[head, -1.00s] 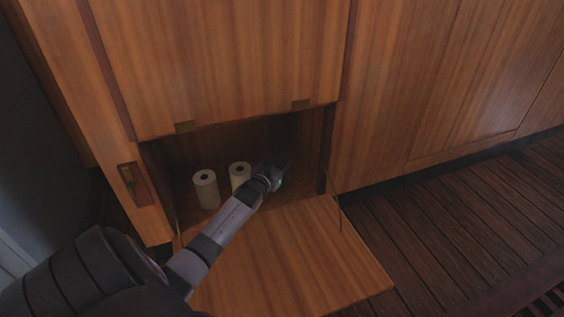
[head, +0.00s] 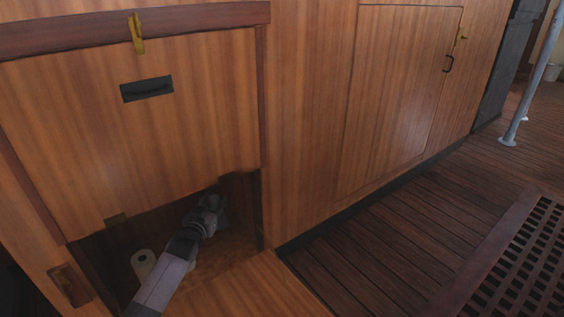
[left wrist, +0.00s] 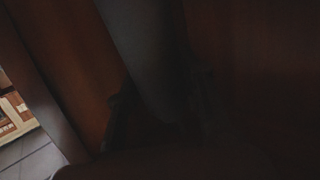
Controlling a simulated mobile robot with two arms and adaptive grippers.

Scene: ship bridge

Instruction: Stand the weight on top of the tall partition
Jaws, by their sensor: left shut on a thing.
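My left gripper (head: 212,203) is inside the low open compartment, near its right back. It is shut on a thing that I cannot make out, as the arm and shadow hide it. In the left wrist view a dim grey shape (left wrist: 145,55) slants between dark reddish-brown wood surfaces; I cannot tell what it is. I cannot pick out the weight or the tall partition for certain in either view. My right gripper is not in view.
A pale roll (head: 143,265) stands in the compartment left of my arm. The lowered wooden flap (head: 245,290) lies in front. A closed panel (head: 150,125) with a black recessed pull is above. The plank floor (head: 400,235) at right is clear, beside a dark grating (head: 520,265).

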